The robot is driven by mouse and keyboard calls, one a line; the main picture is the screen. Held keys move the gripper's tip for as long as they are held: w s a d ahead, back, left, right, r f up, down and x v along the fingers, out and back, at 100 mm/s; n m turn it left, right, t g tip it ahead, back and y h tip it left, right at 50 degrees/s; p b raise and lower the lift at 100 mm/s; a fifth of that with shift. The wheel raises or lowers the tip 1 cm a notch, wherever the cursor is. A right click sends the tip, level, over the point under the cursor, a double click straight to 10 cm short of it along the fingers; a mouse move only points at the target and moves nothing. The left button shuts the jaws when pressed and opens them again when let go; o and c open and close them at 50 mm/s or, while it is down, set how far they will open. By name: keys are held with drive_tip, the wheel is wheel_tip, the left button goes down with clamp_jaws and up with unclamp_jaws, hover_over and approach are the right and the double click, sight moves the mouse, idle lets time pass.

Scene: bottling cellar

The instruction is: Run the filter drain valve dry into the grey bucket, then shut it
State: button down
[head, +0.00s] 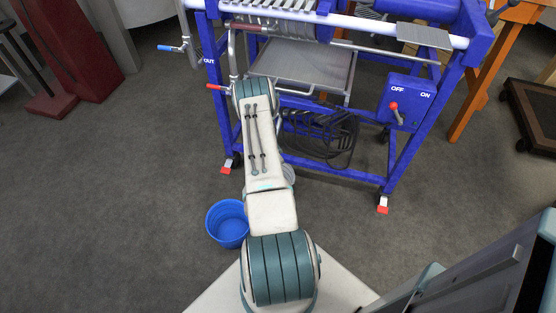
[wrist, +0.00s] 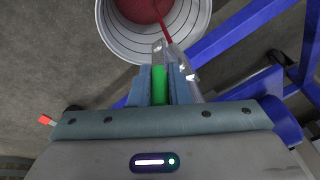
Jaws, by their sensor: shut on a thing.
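In the wrist view my gripper (wrist: 159,72) is shut on a green handle (wrist: 160,88), which sits on a metal valve and spout (wrist: 178,56). A thin red stream runs between the spout and the grey bucket (wrist: 113,36). The ribbed bucket stands below, with red liquid (wrist: 146,8) in it; its far part is cut off by the picture's edge.
The blue filter frame (head: 385,165) fills the upper right, with an OFF/ON switch box (head: 408,100). A red-handled valve (head: 216,87) and a blue-handled one (head: 170,48) show at its left. A blue bucket (head: 228,222) stands on the floor near my base.

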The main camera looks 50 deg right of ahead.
drive_tip(key=shift+w+r+g, duration=0.1)
drive_tip(key=shift+w+g, duration=0.2)
idle(0.4)
drive_tip(key=c, duration=1.4)
unclamp_jaws()
drive_tip(key=p+v, duration=0.3)
drive_tip(key=v, duration=1)
drive_tip(key=shift+s+a+r, duration=0.1)
drive_tip(key=shift+a+r, duration=0.2)
